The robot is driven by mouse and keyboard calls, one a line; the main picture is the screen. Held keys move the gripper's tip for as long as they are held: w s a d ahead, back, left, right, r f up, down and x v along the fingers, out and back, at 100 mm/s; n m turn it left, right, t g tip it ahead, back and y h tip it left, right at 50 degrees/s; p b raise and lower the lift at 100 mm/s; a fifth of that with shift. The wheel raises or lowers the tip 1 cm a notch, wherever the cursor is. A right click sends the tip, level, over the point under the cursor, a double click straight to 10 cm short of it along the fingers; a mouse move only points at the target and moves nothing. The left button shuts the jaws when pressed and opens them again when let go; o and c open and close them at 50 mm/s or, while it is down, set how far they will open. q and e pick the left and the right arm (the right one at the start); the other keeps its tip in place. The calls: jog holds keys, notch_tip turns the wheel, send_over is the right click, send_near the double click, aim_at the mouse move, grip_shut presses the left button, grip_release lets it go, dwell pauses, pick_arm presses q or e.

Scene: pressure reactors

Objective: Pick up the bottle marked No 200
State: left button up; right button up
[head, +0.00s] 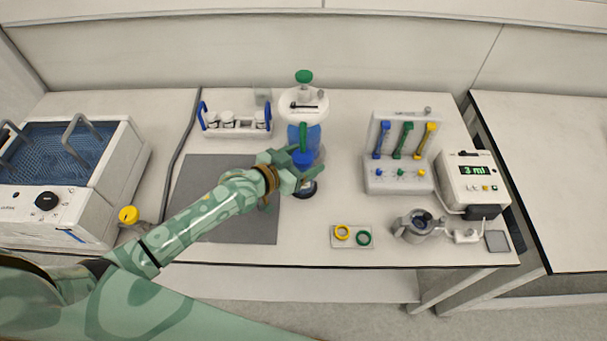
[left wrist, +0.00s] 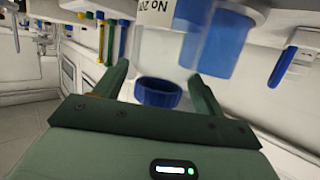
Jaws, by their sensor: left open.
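The bottle (left wrist: 165,45) shows upside down in the left wrist view, with a pale body, a partly cut-off label starting "No 20" and a blue cap (left wrist: 158,93). In the head view its blue cap (head: 303,158) shows at my left gripper (head: 304,161), which hides much of the body. My left gripper is open; its two green fingers (left wrist: 160,80) appear on either side of the cap in the left wrist view. I cannot tell whether they touch it. My right gripper is not in view.
A reactor with a white top (head: 303,105) and blue vessel stands just behind. A vial rack (head: 237,130) is at the back left, and a tube stand (head: 398,180) to the right. A small tray with two rings (head: 352,244) lies in front. A grey mat (head: 250,230) is beneath my arm.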

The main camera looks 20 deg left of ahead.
pick_arm(q)
jog(key=shift+c, duration=0.9)
grip_shut()
jog(key=shift+r, duration=0.1)
